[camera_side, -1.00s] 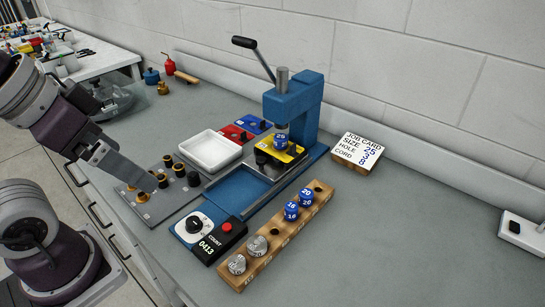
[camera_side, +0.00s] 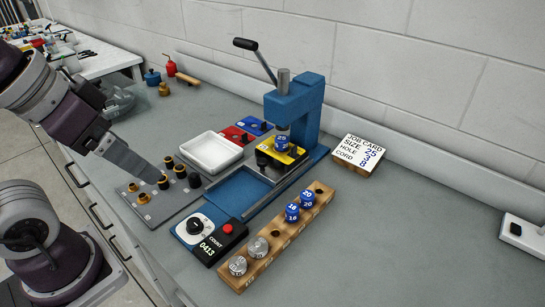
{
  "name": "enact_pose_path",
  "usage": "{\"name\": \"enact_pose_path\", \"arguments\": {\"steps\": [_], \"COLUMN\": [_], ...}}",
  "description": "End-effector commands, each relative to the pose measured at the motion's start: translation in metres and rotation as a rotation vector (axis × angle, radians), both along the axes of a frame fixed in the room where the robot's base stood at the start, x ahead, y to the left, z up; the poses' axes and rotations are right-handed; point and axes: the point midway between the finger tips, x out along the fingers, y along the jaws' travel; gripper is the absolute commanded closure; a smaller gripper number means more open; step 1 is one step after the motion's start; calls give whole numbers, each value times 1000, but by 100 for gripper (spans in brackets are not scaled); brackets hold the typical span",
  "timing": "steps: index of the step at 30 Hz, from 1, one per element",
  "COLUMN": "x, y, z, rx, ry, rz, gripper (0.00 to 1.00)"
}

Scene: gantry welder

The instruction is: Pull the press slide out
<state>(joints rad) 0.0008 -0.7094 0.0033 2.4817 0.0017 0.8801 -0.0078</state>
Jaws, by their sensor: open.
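The blue press (camera_side: 303,105) stands at the middle of the bench with its lever raised. Its slide, with a yellow plate (camera_side: 284,153) on top, sits under the press head below a blue die marked 25 (camera_side: 282,141). The blue slide track (camera_side: 240,192) in front of it is bare. My gripper (camera_side: 158,180) is at the left, over the grey plate with brass and black pegs (camera_side: 160,196), apart from the press. Its fingers appear edge-on, so the gap between them is hidden. It seems to hold nothing.
A white tray (camera_side: 210,152) and red and blue plates (camera_side: 236,135) lie left of the press. A counter box (camera_side: 209,240) and a wooden rack (camera_side: 283,240) with dies stand in front. A job card (camera_side: 358,152) is at right.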

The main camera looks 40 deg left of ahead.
Motion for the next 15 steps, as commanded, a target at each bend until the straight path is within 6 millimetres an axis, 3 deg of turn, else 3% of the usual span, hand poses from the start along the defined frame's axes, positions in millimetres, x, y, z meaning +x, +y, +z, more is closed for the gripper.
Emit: {"name": "enact_pose_path", "arguments": {"steps": [2, 4, 5, 9, 12, 15], "x": [31, 77, 99, 198, 248, 277], "y": [2, 6, 8, 20, 29, 34], "z": [3, 0, -5, -49, -94, -131], "rx": [-10, -21, -24, -28, -21, -12], "ry": [22, 41, 48, 74, 87, 93], "rz": [21, 55, 71, 146, 184, 206], "gripper": [37, 51, 52, 52, 52, 52]}}
